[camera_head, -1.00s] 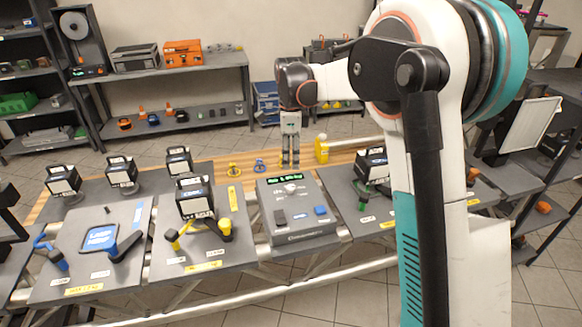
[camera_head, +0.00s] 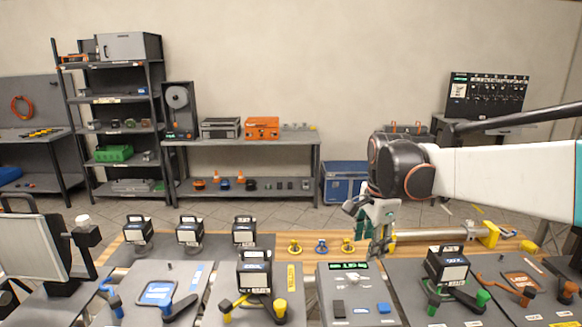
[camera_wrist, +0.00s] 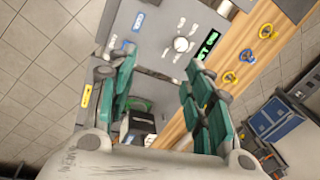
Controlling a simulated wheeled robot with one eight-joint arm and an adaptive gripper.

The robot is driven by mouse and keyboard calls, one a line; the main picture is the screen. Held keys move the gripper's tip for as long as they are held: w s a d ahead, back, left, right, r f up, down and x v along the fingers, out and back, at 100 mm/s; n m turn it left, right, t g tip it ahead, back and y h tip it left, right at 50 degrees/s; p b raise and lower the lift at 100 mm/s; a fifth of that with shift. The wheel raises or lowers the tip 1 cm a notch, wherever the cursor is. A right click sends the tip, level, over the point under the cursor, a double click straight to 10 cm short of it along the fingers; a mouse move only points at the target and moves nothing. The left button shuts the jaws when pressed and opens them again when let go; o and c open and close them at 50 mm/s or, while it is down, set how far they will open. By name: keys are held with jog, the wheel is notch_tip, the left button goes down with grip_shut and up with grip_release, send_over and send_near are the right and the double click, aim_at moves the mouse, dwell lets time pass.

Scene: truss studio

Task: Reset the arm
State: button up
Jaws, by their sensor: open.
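My gripper (camera_head: 376,222) hangs from my arm, right of centre in the head view, above the back of the workbench. In the wrist view its two teal-padded fingers (camera_wrist: 160,62) stand wide apart with nothing between them. Beyond the fingers is a grey console (camera_wrist: 155,30) with a white knob and a lit green display. The console (camera_head: 352,300) also shows in the head view, below and left of my gripper.
Grey stations with black-and-white box devices (camera_head: 256,275) line the bench. Yellow, blue and yellow ring-handled pieces (camera_head: 321,246) sit on the wooden strip (camera_head: 275,256). A blue crate (camera_head: 345,182) and shelves (camera_head: 110,100) stand behind. A monitor (camera_head: 32,248) is at left.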

jog(key=s+f+n+t, duration=0.2)
jog(key=s+n, duration=0.5)
jog(key=s, duration=0.5)
jog(key=s+f+n+t+b, duration=0.1)
jog(key=s+f+n+t, duration=0.1)
jog(key=s+n, duration=0.6)
jog(key=s+t, duration=0.1)
jog(key=s, duration=0.4)
jog(key=shift+f, duration=0.15)
